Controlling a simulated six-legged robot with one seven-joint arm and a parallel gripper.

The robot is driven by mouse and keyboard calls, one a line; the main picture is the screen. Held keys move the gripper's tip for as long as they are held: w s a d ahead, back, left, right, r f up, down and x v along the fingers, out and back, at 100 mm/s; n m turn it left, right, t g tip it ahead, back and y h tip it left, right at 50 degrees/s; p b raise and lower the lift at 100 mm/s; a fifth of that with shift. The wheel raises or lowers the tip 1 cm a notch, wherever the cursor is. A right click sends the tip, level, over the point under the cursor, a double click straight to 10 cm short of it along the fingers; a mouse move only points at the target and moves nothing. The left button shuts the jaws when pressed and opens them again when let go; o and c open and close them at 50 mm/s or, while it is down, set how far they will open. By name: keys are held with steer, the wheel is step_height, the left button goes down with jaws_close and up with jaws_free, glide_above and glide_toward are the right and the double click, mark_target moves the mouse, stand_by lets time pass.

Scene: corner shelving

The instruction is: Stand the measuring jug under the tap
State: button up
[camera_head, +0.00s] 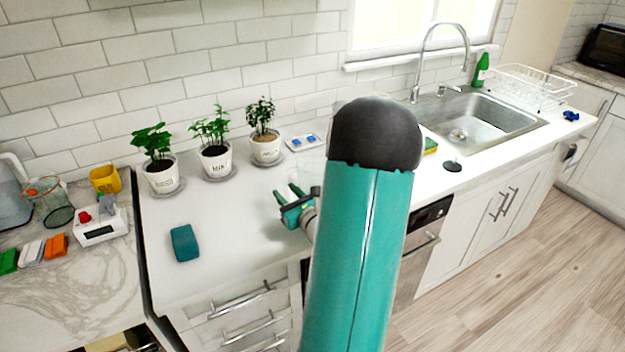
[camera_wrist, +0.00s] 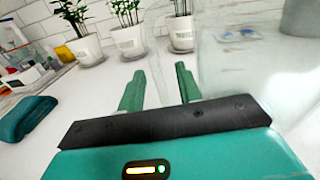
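A clear, see-through vessel, apparently the measuring jug (camera_wrist: 245,65), stands on the white counter at the right of the wrist view. Its outline is faint. In the head view my arm hides most of it. My gripper (camera_wrist: 160,88) has its two green fingers apart, with no clear object held between them. The jug is just right of the fingers; I cannot tell whether they touch it. In the head view my gripper (camera_head: 291,200) is low over the counter, left of my arm. The tap (camera_head: 440,60) arches over the steel sink (camera_head: 485,122) at the back right.
Several potted plants (camera_head: 215,160) line the wall. A teal block (camera_head: 184,243) lies at the counter's front left. A sponge (camera_head: 430,146), a dark round disc (camera_head: 452,166), a green bottle (camera_head: 481,70) and a white dish rack (camera_head: 530,85) are near the sink.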

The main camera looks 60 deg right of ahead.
steer(key=shift+w+d+f, duration=0.1)
steer(key=shift+w+d, duration=0.1)
steer(key=shift+w, duration=0.15)
steer(key=shift+a, duration=0.1)
steer(key=c, duration=0.6)
jaws_close()
